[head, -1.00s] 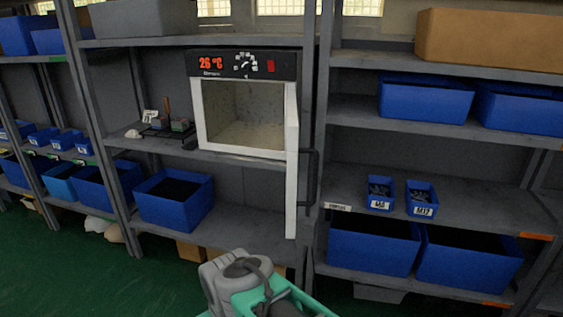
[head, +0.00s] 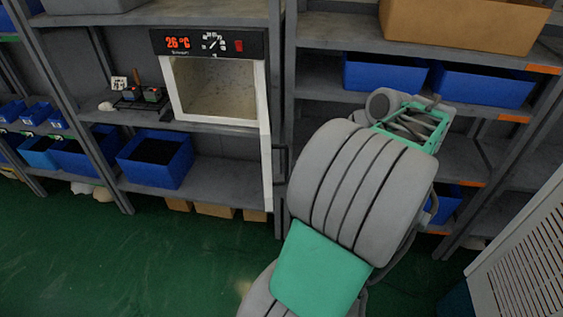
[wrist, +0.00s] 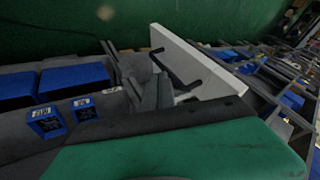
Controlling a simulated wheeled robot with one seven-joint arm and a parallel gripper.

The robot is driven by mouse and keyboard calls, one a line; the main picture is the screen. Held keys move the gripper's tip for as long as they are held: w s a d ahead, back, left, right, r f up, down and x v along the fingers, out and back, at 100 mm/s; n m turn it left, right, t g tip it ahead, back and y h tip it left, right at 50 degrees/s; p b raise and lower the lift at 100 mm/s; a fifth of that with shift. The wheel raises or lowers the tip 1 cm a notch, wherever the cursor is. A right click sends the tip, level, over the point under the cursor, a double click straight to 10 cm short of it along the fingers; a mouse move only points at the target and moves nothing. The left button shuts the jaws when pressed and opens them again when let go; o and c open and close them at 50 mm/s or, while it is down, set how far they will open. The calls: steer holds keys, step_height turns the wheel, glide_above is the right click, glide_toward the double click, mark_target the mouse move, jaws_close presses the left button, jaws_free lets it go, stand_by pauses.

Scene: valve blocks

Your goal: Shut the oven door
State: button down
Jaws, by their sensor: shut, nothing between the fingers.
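The oven (head: 208,44) stands on the middle shelf in the head view, its pale chamber exposed and its display reading 26 °C. Its white door (head: 266,150) stands open, sticking out towards me and seen nearly edge-on, with a dark handle (head: 281,165) on its right side. The wrist view shows the door as a white panel (wrist: 205,68) with its black bar handle (wrist: 160,68). My gripper (wrist: 160,82) is shut and empty, its grey fingers near the handle in that picture; contact cannot be told. In the head view my arm hides the fingers.
Shelf uprights and boards surround the oven. A large blue bin (head: 157,160) sits on the shelf below left. Small labelled blue bins (wrist: 46,122) show left in the wrist view. A white slatted unit (head: 530,265) stands at the right. Green floor is clear at front left.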

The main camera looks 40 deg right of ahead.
steer(key=w+a+f+p, duration=0.1)
steer(key=w+a+f, duration=0.3)
steer(key=w+f, duration=0.3)
steer(key=shift+w+a+f+p, duration=0.2)
steer(key=shift+w+a+p, duration=0.1)
steer(key=shift+w, duration=0.1)
